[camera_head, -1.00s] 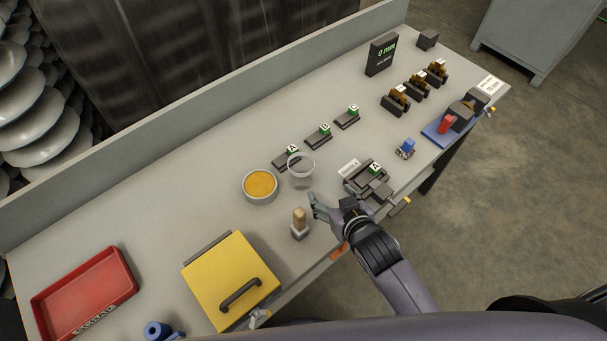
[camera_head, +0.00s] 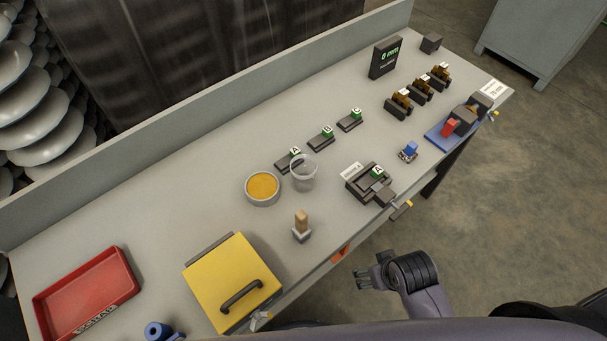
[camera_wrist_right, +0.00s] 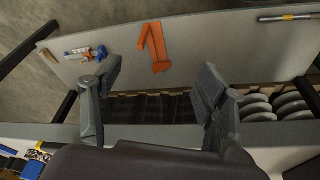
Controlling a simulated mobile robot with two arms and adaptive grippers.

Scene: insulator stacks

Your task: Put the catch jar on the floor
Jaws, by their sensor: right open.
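The catch jar, a clear see-through cup (camera_head: 303,172), stands upright on the grey bench (camera_head: 222,148), just right of a bowl of orange-yellow material. My right gripper (camera_head: 363,279) is off the bench's front edge, over the concrete floor (camera_head: 480,230), well apart from the jar. In the right wrist view its two fingers (camera_wrist_right: 155,95) are spread wide with nothing between them. The jar is not seen in that view. My left gripper does not show.
The bowl (camera_head: 262,188) and a wooden-handled brush (camera_head: 302,227) are near the jar. A yellow lidded box (camera_head: 230,275) and red tray (camera_head: 85,290) stand left. Open floor lies right of the bench.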

